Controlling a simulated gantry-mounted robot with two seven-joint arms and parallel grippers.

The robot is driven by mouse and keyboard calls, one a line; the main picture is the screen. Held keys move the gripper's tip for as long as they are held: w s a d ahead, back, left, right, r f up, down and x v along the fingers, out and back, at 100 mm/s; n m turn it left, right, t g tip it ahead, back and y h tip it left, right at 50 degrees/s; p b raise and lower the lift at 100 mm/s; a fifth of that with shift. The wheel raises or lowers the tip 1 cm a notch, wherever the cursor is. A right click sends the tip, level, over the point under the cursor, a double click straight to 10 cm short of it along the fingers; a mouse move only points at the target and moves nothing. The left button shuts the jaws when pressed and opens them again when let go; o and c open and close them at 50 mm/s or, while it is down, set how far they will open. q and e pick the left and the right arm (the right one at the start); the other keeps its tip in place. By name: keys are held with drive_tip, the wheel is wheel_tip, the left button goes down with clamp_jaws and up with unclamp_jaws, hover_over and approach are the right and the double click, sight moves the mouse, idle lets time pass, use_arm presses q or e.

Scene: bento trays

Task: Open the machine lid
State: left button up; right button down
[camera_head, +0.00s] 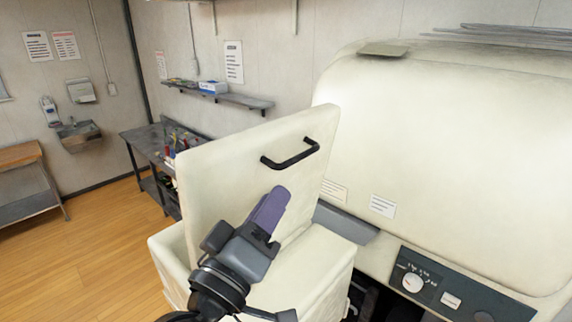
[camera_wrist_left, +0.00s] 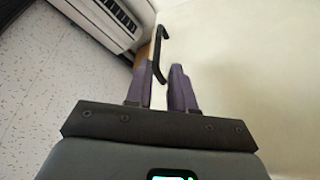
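The machine lid (camera_head: 230,160) is a cream panel standing raised and steeply tilted over a cream box-shaped body (camera_head: 310,268). A black bar handle (camera_head: 290,154) is fixed near its upper right; the handle also shows in the left wrist view (camera_wrist_left: 159,52), just beyond my fingertips. My left gripper (camera_head: 272,205) is in front of the lid, below the handle in the head view. Its two purple fingers are apart in the wrist view (camera_wrist_left: 158,78), with nothing clearly held between them. The lid's cream surface fills the right of that view. My right gripper is not in view.
A large rounded cream machine (camera_head: 440,160) with a dark control panel (camera_head: 440,287) stands at the right. A grey table (camera_head: 150,140) and a wall shelf (camera_head: 220,97) are behind the lid. Open wooden floor (camera_head: 100,240) lies at the left.

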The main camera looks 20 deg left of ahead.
sight(298, 158)
use_arm(q)
drive_tip(key=x, duration=0.4)
drive_tip(key=b+x, duration=0.1)
drive_tip(key=x, duration=0.4)
drive_tip(key=shift+w+a+r, duration=0.1)
drive_tip(key=shift+w+r, duration=0.15)
drive_tip(key=shift+r, duration=0.1)
drive_tip(key=shift+w+r, duration=0.1)
drive_tip(key=shift+w, duration=0.35)
drive_tip(key=shift+c, duration=0.3)
clamp_jaws()
